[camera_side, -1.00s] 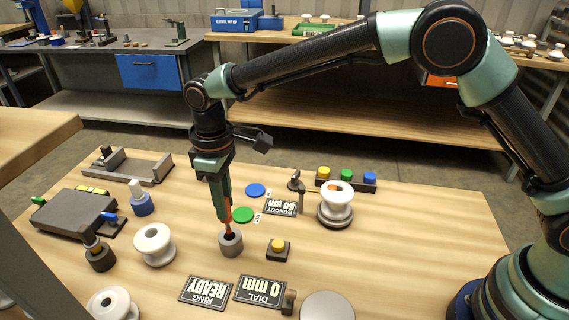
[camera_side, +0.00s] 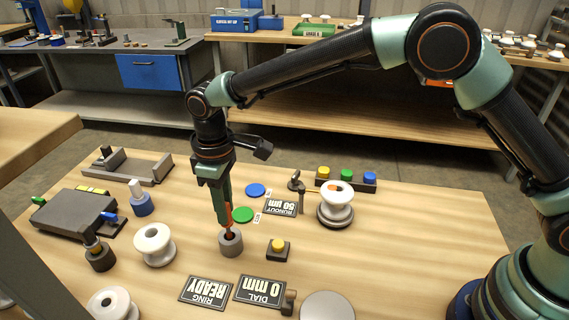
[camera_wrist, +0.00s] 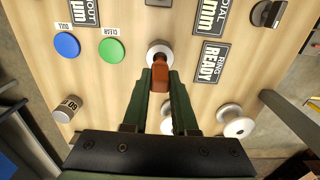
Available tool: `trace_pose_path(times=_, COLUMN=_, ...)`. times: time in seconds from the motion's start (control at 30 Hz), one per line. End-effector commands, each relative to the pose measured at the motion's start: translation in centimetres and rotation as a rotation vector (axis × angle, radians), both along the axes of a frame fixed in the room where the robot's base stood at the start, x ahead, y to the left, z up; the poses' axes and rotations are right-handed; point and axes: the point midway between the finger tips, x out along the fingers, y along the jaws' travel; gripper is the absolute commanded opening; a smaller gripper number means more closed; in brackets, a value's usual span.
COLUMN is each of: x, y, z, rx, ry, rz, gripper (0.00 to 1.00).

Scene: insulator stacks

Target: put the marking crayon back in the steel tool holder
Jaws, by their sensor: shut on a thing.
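The marking crayon (camera_wrist: 160,74) is an orange-brown stick. My gripper (camera_side: 225,218) is shut on it, and it points down in the side view. The steel tool holder (camera_side: 231,244) is a short grey cylinder on the wooden bench, directly under my gripper. The crayon's lower end is at the holder's dark opening and appears to be inside it; how deep it sits I cannot tell. In the wrist view the crayon lies between both green fingers, and the holder's pale rim (camera_wrist: 160,46) shows just beyond it.
A green disc (camera_side: 243,214) and a blue disc (camera_side: 256,190) lie behind. Plates reading RING READY (camera_side: 206,291) and DIAL 0 mm (camera_side: 260,291) lie in front.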

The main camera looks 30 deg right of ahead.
Motion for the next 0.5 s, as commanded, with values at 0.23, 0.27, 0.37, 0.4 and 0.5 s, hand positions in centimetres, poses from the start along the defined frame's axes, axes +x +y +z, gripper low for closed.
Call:
trace_pose_path(times=0.23, x=0.0, y=0.0, z=-0.6, rx=0.000, ry=0.000, rz=0.000, gripper=0.00)
trace_pose_path(times=0.27, x=0.0, y=0.0, z=-0.7, rx=-0.001, ry=0.001, rz=0.000, gripper=0.00)
trace_pose_path(times=0.37, x=0.0, y=0.0, z=-0.9, rx=-0.001, ry=0.001, rz=0.000, gripper=0.00)
trace_pose_path(times=0.4, x=0.0, y=0.0, z=-1.0, rx=-0.001, ry=0.001, rz=0.000, gripper=0.00)
trace_pose_path(times=0.5, x=0.0, y=0.0, z=-1.2, rx=-0.001, ry=0.001, rz=0.000, gripper=0.00)
